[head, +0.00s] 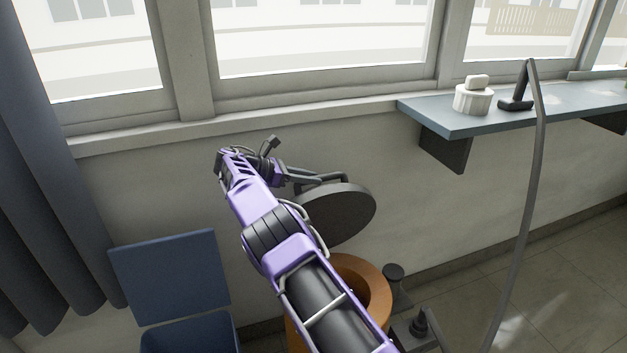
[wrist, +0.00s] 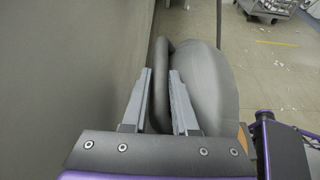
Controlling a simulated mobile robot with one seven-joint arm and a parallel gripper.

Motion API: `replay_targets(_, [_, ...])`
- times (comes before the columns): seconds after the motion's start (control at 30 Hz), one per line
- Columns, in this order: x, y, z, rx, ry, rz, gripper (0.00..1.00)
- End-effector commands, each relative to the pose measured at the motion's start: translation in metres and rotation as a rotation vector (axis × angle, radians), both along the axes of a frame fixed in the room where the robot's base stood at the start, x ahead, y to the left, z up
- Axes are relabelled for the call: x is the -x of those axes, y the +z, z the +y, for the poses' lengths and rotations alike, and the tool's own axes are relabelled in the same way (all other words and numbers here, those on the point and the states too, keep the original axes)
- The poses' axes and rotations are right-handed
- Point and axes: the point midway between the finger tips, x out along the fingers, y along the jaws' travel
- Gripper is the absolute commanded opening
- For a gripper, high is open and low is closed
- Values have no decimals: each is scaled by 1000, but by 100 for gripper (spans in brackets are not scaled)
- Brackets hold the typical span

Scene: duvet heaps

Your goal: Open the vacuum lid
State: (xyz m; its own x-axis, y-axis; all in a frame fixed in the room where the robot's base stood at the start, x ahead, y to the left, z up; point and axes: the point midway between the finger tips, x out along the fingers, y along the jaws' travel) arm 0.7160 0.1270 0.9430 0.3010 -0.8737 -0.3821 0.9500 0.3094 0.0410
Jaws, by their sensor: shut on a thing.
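The vacuum is an orange, open-topped drum (head: 374,278), partly hidden behind my arm in the head view. Its dark round lid (head: 345,214) is raised and tilted steeply above the drum, close to the wall. My gripper (head: 312,177) is at the lid's upper edge. In the wrist view my gripper (wrist: 161,75) has its two fingers on either side of the lid's dark curved handle (wrist: 159,112), shut on it. The lid's grey disc (wrist: 208,90) fills the space to the right of the fingers. Part of the handle is hidden by the fingers.
A blue bin (head: 185,335) with its flap up stands left of the drum. A blue wall shelf (head: 440,118) holds a white jar (head: 473,98) and a black nozzle. A grey hose (head: 528,200) hangs at right. The wall is close behind the lid; open floor lies right.

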Motion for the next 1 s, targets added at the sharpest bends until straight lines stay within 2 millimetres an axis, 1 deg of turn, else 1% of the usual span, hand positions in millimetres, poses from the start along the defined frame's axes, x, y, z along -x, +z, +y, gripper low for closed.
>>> replay_targets(0.03, [0,-5,2,-5,3,5,0])
replay_targets(0.53, [0,-4,3,-4,2,5,0])
replay_targets(0.57, [0,-4,3,-4,2,5,29])
replay_targets(0.6, [0,-4,3,-4,2,6,36])
replay_targets(0.87, [0,-3,3,-3,0,6,37])
replay_targets(0.97, [0,3,3,-3,-1,4,37])
replay_targets(1.0, [0,8,3,-3,0,2,37])
